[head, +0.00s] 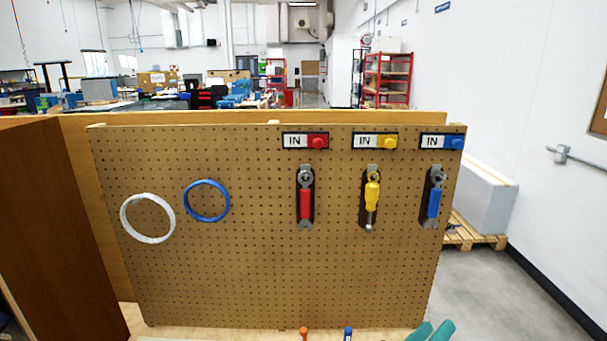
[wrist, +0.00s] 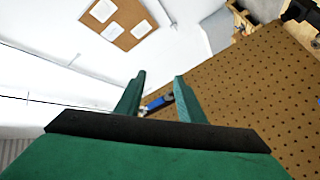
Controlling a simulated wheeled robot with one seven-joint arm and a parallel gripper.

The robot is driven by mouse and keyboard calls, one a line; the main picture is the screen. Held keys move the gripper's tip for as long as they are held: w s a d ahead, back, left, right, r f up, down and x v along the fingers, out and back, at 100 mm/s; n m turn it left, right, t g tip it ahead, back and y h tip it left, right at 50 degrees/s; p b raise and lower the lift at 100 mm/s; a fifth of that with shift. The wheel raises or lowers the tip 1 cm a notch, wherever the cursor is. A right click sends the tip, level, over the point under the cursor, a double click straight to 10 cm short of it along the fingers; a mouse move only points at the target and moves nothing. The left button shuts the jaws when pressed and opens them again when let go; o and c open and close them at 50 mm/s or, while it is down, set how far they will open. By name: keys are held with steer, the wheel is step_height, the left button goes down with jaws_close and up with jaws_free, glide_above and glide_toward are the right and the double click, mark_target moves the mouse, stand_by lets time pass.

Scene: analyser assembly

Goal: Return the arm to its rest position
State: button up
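My gripper (head: 432,331) shows at the bottom right of the head view, in front of and below the pegboard; only its two teal fingertips are visible. In the wrist view my gripper (wrist: 161,84) has its two green fingers apart, with nothing held between them. A blue-handled tool (wrist: 159,103) shows beyond the gap between the fingers, partly hidden. The rest of my arm is out of view.
The pegboard (head: 260,265) carries red (head: 306,203), yellow (head: 371,192) and blue (head: 434,204) tools under IN labels, plus white (head: 123,222) and blue (head: 187,213) rings. Tips of orange (head: 303,333) and blue (head: 348,333) items show below. A brown panel (head: 50,220) stands left.

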steer(key=s+a+f+n+t+y, duration=0.35)
steer(key=a+f+y, duration=0.25)
steer(key=f, duration=0.3)
steer(key=s+a+f+n+t+y, duration=0.2)
steer(key=s+a+f+n+y, duration=0.25)
steer(key=a+f, duration=0.35)
steer(key=s+a+f+m+y, duration=0.1)
steer(key=s+a+f+m, duration=0.1)
steer(key=s, duration=0.6)
steer(key=s+a+f+m+g+y, duration=0.1)
steer(key=s+a+f+m, duration=0.1)
steer(key=s+a, duration=0.3)
steer(key=s+a+f+m+g+y, duration=0.1)
steer(key=s+a+f+m+y, duration=0.1)
steer(key=s, duration=0.9)
step_height(320, 180, down, 2)
steer(key=shift+a+f+m, duration=0.25)
steer(key=shift+a+m, duration=0.35)
steer(key=shift+a, duration=0.1)
